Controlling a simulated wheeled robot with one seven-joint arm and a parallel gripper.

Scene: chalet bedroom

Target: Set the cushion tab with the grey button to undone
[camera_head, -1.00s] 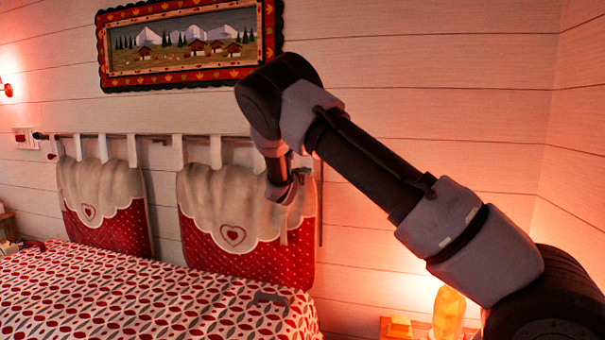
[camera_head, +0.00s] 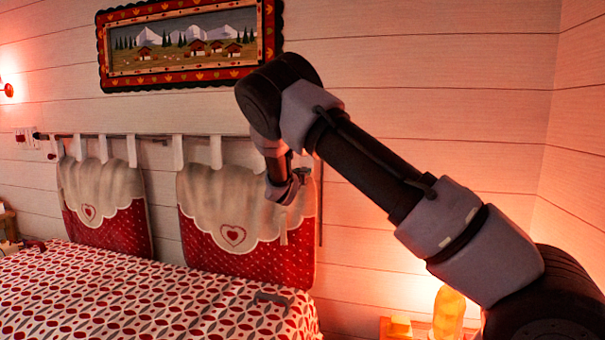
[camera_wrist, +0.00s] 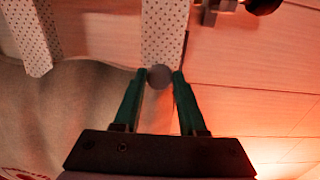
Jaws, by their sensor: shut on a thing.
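The grey button (camera_wrist: 159,76) is between my gripper's two green fingertips in the wrist view, at the lower end of a dotted pale tab (camera_wrist: 164,35). My gripper (camera_wrist: 159,78) is shut on the button. The tab runs up from the beige top edge of the cushion (camera_wrist: 60,110) and out of the picture. In the head view the right-hand cushion (camera_head: 245,258), red with a pale scalloped flap and a heart, hangs on the wall. My gripper is at its upper right; my arm hides the button and that tab there.
Another dotted tab (camera_wrist: 33,40) is at the left in the wrist view. A metal bracket (camera_wrist: 215,8) is close at the upper right. The left-hand cushion (camera_head: 105,215) hangs beside the right one. The patterned bed (camera_head: 140,295) lies below, with a grey object (camera_head: 270,297) on it.

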